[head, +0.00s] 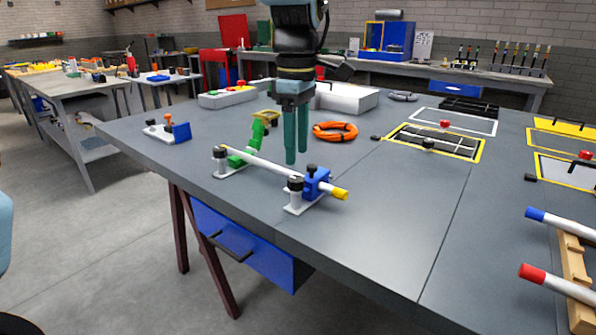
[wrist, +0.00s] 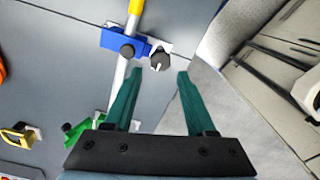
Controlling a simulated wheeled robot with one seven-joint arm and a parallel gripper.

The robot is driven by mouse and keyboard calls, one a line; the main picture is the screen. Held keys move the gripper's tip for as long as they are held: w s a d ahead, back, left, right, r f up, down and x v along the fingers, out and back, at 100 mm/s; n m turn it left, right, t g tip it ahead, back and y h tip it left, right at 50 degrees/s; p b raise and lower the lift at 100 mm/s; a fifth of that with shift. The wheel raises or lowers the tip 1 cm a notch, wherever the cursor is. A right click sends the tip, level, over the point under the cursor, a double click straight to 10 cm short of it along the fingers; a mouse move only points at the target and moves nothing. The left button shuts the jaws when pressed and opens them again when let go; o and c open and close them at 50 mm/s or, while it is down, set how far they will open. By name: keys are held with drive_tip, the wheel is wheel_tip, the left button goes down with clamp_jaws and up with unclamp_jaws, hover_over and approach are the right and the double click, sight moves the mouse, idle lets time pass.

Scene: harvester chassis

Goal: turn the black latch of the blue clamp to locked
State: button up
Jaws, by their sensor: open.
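The blue clamp (head: 319,184) sits around a white tube (head: 262,165) near its yellow end, on the grey bench. A small black knob (head: 311,169) stands on the clamp, and it also shows in the wrist view (wrist: 127,51). Beside the clamp, a larger black knob (wrist: 160,61) with a white line stands on a white mount; it also shows in the head view (head: 295,184). I cannot tell which knob is the latch or its lock state. My gripper (head: 296,158) is open and empty above the tube; in the wrist view its teal fingertips (wrist: 160,72) frame the marked knob.
A green clamp (head: 242,157) and another black knob (head: 219,152) are at the tube's other end. An orange cable coil (head: 335,131) lies behind. A yellow-edged tray (head: 438,140) is to the right. The bench front right of the clamp is clear.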

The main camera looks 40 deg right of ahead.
sight(296, 179)
wheel_tip(296, 179, down, 6)
drive_tip(key=shift+f, duration=0.1)
idle(0.4)
clamp_jaws()
